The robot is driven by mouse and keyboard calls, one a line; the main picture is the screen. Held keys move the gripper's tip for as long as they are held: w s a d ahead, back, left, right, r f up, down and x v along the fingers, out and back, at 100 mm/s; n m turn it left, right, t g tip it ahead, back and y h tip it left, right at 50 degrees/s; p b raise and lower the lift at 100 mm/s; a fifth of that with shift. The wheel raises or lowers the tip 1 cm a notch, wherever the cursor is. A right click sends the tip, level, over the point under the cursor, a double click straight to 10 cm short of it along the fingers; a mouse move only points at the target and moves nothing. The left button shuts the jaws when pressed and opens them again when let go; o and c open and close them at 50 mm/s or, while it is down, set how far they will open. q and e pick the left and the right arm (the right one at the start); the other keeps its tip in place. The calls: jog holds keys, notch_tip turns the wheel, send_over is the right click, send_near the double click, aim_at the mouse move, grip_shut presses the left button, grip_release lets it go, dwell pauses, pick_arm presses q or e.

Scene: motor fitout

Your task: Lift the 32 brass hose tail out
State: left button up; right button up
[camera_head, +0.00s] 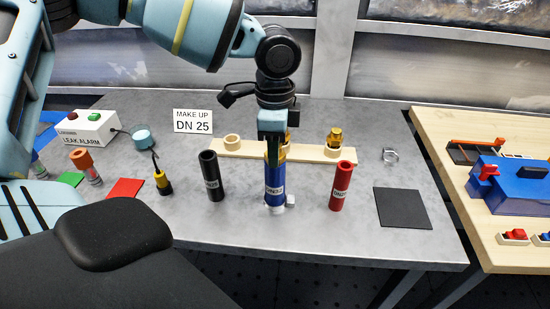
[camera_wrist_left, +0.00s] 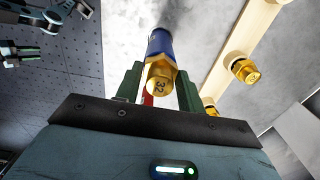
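The 32 brass hose tail (camera_wrist_left: 160,80), marked "32" on its end, sits in the top of the blue hose (camera_head: 274,182), which stands upright on the grey bench. The blue hose also shows behind the tail in the left wrist view (camera_wrist_left: 160,42). My left gripper (camera_head: 274,152) points straight down over it. In the left wrist view its green fingers (camera_wrist_left: 160,88) flank the tail closely on both sides and appear shut on it. My right gripper is out of the head view; dark parts at the wrist view's upper left may be it, too small to read.
A black hose (camera_head: 212,176) and a red hose (camera_head: 342,186) stand on either side. Behind is a wooden rack (camera_head: 255,150) with brass fittings (camera_head: 334,138). A sign (camera_head: 193,121) reads "MAKE UP DN 25". A dark mat (camera_head: 402,208) lies bare at the right.

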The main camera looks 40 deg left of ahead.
pick_arm(q)
jog(key=c, duration=0.5)
jog(key=shift+c, duration=0.2)
notch_tip(320, 180, up, 10)
jog(key=shift+r, duration=0.1)
